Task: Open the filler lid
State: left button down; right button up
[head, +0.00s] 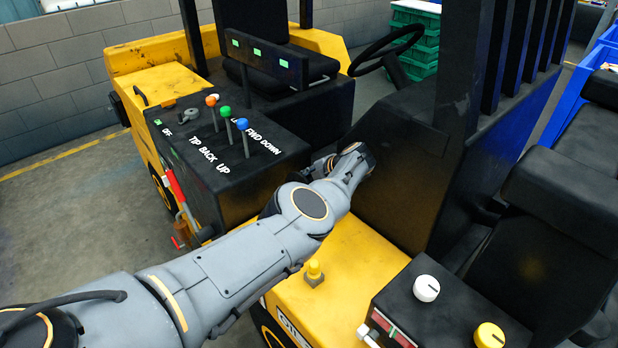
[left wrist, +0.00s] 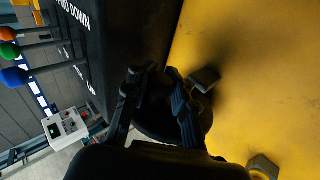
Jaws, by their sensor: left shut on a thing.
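In the left wrist view, a dark round lid (left wrist: 158,108) sits by the yellow body panel, between and below the fingers of my left gripper (left wrist: 157,102). The fingers are shut on it, one on each side. The lid is in deep shadow, so its tilt and whether it is lifted are unclear. In the head view, my left arm reaches to the gap between the black lever console and the dark block. Its wrist covers most of the gripper there, and the lid cannot be made out. My right gripper is not in view.
The black console (head: 225,180) with orange, green and blue levers (head: 227,113) stands close left of my gripper. A small dark block (left wrist: 206,78) is beside the fingers. A steering wheel (head: 387,48) is behind.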

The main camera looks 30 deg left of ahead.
pick_arm(q)
jog(key=c, duration=1.2)
grip_release()
jog(key=shift+w+d+r, duration=0.15)
jog(key=shift+d+r, duration=0.1)
jog(key=shift+d, duration=0.05)
jog(key=shift+o, duration=0.5)
jog(key=shift+d, duration=0.1)
jog(key=shift+a+r, duration=0.15)
jog(key=shift+a, duration=0.1)
jog(key=r, duration=0.9)
jog(key=shift+d, duration=0.2)
jog(key=shift+r, duration=0.45)
